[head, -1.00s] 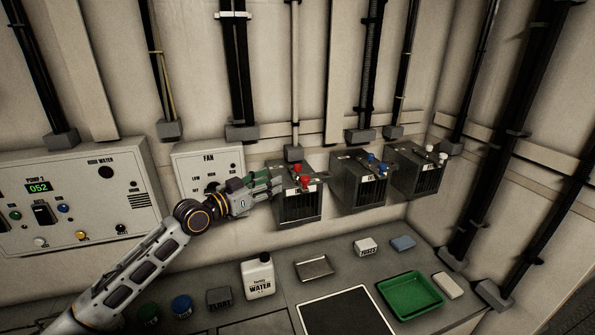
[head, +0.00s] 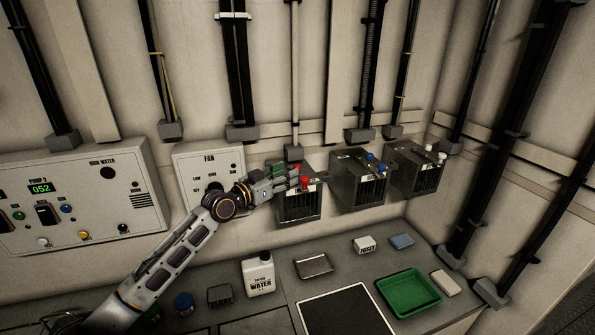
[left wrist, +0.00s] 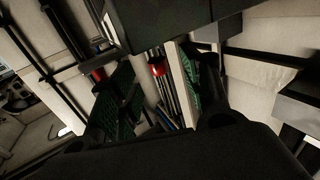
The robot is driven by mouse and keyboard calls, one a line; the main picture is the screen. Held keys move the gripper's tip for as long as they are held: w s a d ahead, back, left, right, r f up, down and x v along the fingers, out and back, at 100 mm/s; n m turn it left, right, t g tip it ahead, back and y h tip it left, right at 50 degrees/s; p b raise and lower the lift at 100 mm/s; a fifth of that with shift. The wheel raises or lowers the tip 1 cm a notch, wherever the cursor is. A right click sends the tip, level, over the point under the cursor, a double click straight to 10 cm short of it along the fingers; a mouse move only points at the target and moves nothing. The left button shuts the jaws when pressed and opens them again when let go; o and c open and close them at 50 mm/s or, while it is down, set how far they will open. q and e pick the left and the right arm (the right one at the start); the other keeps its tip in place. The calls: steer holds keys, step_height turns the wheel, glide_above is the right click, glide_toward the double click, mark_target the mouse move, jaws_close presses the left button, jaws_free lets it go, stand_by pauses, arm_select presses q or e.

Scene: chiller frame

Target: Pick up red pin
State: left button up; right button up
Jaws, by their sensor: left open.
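Red pins sit on top of the leftmost dark box on the wall. In the head view one red pin (head: 304,182) shows just below my fingertips, and the other is mostly covered by the gripper. My left gripper (head: 296,175) is open, with its fingers reaching over the top of that box. In the left wrist view one red pin (left wrist: 157,69) shows between the two green-padded fingers (left wrist: 155,85), and another red piece (left wrist: 97,74) shows outside the left finger. I cannot tell whether a finger touches a pin. My right gripper is not in view.
The leftmost box (head: 298,207) has a middle box with blue pins (head: 358,190) and a right box with white pins (head: 417,175) beside it. A fan panel (head: 205,162) is at left. A water jug (head: 258,278) and green tray (head: 410,293) rest on the counter below.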

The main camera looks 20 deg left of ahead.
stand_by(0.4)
arm_select(q)
steer(key=shift+w+d, duration=0.25)
steer(key=shift+w, duration=0.1)
steer(key=shift+p+x, duration=0.7)
steer(key=shift+x, duration=1.5)
steer(key=shift+d, duration=0.1)
steer(key=c, duration=1)
